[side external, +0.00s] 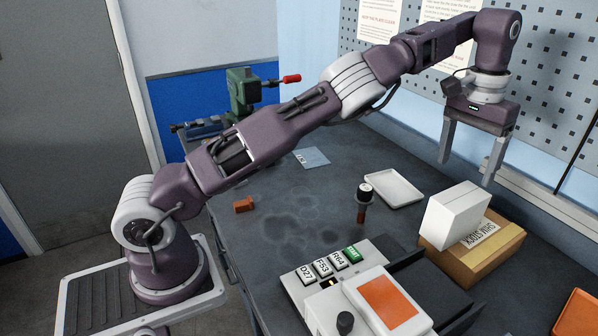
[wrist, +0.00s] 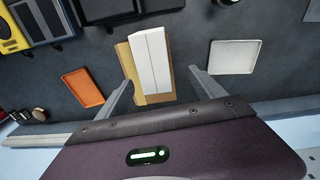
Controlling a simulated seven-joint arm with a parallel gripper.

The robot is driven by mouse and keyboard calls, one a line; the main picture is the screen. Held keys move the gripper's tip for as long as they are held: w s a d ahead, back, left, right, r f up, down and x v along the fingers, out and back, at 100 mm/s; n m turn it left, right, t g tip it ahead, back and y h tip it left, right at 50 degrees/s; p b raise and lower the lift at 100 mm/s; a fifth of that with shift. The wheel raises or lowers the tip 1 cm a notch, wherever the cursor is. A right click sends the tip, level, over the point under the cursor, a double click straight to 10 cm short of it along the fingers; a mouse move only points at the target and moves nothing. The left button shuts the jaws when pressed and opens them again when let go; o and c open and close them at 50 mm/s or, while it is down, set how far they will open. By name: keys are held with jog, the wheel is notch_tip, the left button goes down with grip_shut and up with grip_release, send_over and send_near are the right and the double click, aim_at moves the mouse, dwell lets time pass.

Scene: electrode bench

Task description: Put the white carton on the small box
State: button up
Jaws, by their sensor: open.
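The white carton (side external: 462,216) lies on the small box (side external: 490,262), a brown cardboard box with a pale printed label. The carton sits toward the box's left side, overhangs an edge and looks slightly tilted in the side view. In the wrist view the carton (wrist: 151,60) covers most of the small box (wrist: 125,62), whose brown top shows along the left and near edges. My gripper (side external: 466,172) is open and empty above the carton, fingers pointing down. In the wrist view my fingers (wrist: 161,78) are wide apart, one on each side of the box, clear of the carton.
A white tray (side external: 393,190) lies behind the box, and an orange tray (side external: 578,318) is at the right. A keyed device with an orange screen (side external: 388,300) stands in front. A dark-handled tool (side external: 363,200) stands nearby. The pegboard wall (side external: 530,60) is close behind my gripper.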

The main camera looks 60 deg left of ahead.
jog(key=s+a+r+n+t+h, duration=0.2)
jog(key=s+a+r+n, duration=0.15)
jog(key=a+r, duration=0.55)
jog(key=s+r+t, duration=0.1)
jog(key=s+r, duration=0.6)
jog(key=s, duration=0.5)
jog(key=s+d+f+m+t+y, duration=0.1)
jog(key=s+f, duration=0.4)
jog(key=s, duration=0.7)
jog(key=s+d+f+m+t+y, duration=0.1)
jog(key=s+f+m, duration=0.2)
jog(key=s, duration=0.9)
notch_tip(320, 180, down, 3)
jog(key=shift+f, duration=0.2)
